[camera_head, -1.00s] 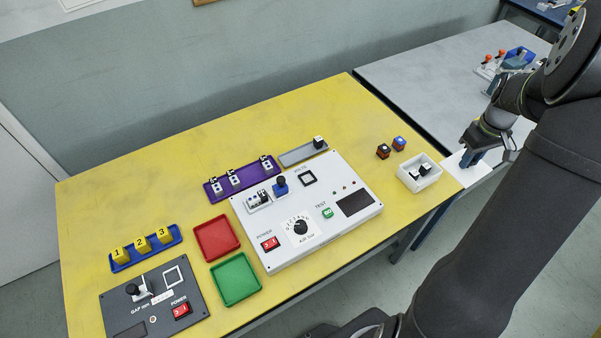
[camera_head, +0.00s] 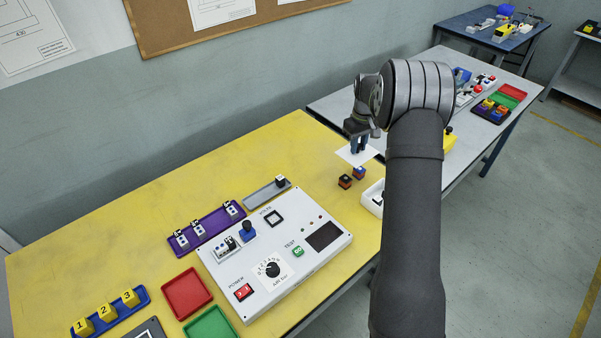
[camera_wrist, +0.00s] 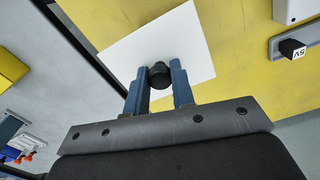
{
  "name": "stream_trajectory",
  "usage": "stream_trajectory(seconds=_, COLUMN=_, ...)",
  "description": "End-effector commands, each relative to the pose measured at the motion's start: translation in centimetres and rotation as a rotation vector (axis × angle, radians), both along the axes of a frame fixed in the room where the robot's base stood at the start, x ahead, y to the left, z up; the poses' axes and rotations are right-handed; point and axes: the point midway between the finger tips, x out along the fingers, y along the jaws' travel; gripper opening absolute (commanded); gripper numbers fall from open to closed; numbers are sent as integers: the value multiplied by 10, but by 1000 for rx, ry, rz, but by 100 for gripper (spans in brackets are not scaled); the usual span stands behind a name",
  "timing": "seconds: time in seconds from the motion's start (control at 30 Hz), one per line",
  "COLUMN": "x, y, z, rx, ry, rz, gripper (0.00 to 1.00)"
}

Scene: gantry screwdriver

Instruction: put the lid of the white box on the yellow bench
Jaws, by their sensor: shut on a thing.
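The lid (camera_head: 357,155) is a flat white square with a dark round knob. My gripper (camera_head: 358,143) is shut on that knob. In the wrist view the lid (camera_wrist: 185,45) hangs level-looking beyond the blue fingers (camera_wrist: 160,82), with the knob between them. It appears over the yellow bench (camera_head: 297,135) near its back right edge; its height above the bench is hard to tell. The open white box (camera_head: 371,199) stands at the bench's right edge, partly hidden by my arm, with something dark inside.
A grey tray (camera_head: 266,193) and a white control panel (camera_head: 275,255) are to the left. A grey bench (camera_head: 335,105) adjoins behind. The yellow top behind the grey tray is clear.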

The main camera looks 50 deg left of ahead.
Motion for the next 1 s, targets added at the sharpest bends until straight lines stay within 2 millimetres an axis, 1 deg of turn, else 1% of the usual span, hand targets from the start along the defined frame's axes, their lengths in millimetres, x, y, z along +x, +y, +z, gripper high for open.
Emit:
stream_trajectory(seconds=0.3, x=-26, y=66, z=-44, rx=-2, ry=1, rz=3, gripper=0)
stream_trajectory(seconds=0.4, x=-33, y=82, z=-55, rx=-2, ry=1, rz=3, gripper=0)
stream_trajectory(seconds=0.5, x=-37, y=94, z=-62, rx=-1, ry=1, rz=2, gripper=0)
stream_trajectory(seconds=0.67, x=-39, y=100, z=-67, rx=-1, ry=1, rz=0, gripper=0)
stream_trajectory(seconds=0.77, x=-39, y=99, z=-79, rx=-3, ry=3, rz=0, gripper=0)
stream_trajectory(seconds=0.9, x=-39, y=99, z=-100, rx=-2, ry=3, rz=0, gripper=0)
stream_trajectory(seconds=1.0, x=-39, y=99, z=-105, rx=0, ry=0, rz=0, gripper=0)
